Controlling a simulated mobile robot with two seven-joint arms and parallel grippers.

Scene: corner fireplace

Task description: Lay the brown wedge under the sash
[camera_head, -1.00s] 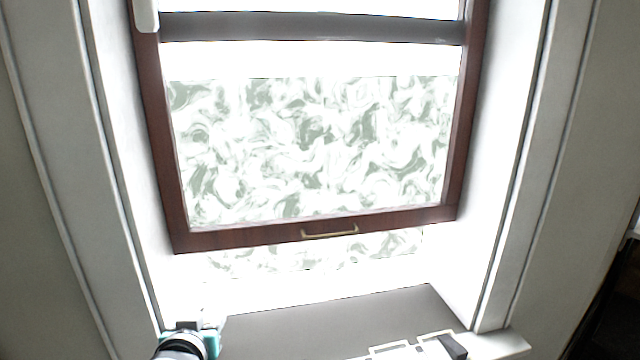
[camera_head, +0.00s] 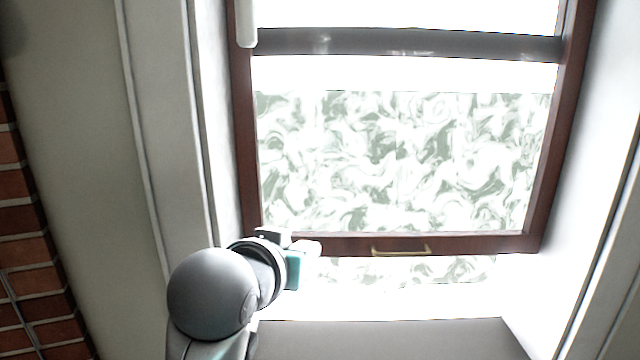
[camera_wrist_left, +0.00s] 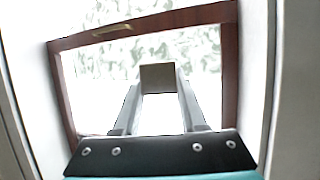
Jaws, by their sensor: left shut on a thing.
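The sash (camera_head: 335,244) is a dark brown wooden window frame with a brass handle (camera_head: 400,251) on its bottom rail. It is raised, with a bright gap between that rail and the grey sill (camera_head: 390,342). My left gripper (camera_head: 311,248) is in front of the sash's lower left corner in the head view. In the left wrist view its fingers (camera_wrist_left: 158,88) are shut on the brown wedge (camera_wrist_left: 157,77), held at the fingertips against the bright pane. The sash (camera_wrist_left: 229,65) also shows behind them. In the head view I cannot make out the wedge. My right gripper is out of view.
White window jambs (camera_head: 200,150) stand at both sides of the opening. A brick surface (camera_head: 28,250) is at the far left. A white fitting (camera_head: 246,22) sits at the sash's upper left. The visible part of the sill is clear.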

